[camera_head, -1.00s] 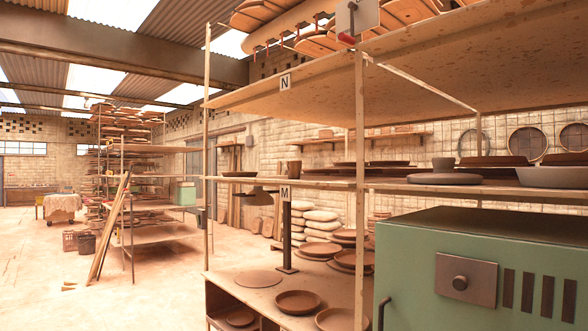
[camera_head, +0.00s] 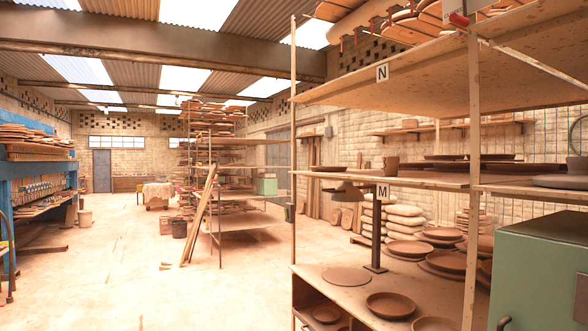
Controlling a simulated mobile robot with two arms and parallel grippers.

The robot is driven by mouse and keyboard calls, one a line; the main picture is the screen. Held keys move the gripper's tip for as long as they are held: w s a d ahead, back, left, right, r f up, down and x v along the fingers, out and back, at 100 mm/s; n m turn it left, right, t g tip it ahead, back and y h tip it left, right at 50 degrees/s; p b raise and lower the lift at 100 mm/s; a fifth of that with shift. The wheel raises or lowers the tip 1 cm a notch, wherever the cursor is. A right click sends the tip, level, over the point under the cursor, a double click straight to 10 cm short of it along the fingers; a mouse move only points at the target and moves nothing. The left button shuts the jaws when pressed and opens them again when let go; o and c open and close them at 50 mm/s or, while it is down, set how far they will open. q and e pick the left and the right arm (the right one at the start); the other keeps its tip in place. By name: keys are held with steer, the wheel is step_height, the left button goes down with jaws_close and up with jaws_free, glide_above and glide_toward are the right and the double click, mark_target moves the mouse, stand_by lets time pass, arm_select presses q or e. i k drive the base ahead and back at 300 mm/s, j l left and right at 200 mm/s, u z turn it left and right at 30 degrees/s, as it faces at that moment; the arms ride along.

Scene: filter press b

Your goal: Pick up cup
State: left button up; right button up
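A small brown cup (camera_head: 391,164) stands upright on the middle shelf board of the near rack, right of centre. A larger grey cup-like vessel (camera_head: 577,166) stands on the same level at the right edge, partly cut off by the frame. I cannot tell which one is the cup of the task. Neither of my grippers is in view.
The near rack (camera_head: 473,200) carries plates and boards on several levels. A green cabinet (camera_head: 540,265) stands at the lower right. A blue rack (camera_head: 45,175) is at the far left. Leaning planks (camera_head: 200,213) stand mid-room. The floor (camera_head: 110,260) at left is open.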

mark_target(391, 164)
steer(key=u, duration=0.45)
steer(key=i+u, duration=0.1)
steer(key=u, duration=1.2)
steer(key=i+l+u, duration=0.1)
steer(key=u, duration=0.35)
steer(key=l+u, duration=0.3)
steer(key=u, duration=0.15)
steer(key=l+u, duration=0.45)
steer(key=i+l+u, duration=0.15)
steer(key=l, duration=1.55)
steer(key=l+z, duration=1)
steer(key=i+l, duration=0.05)
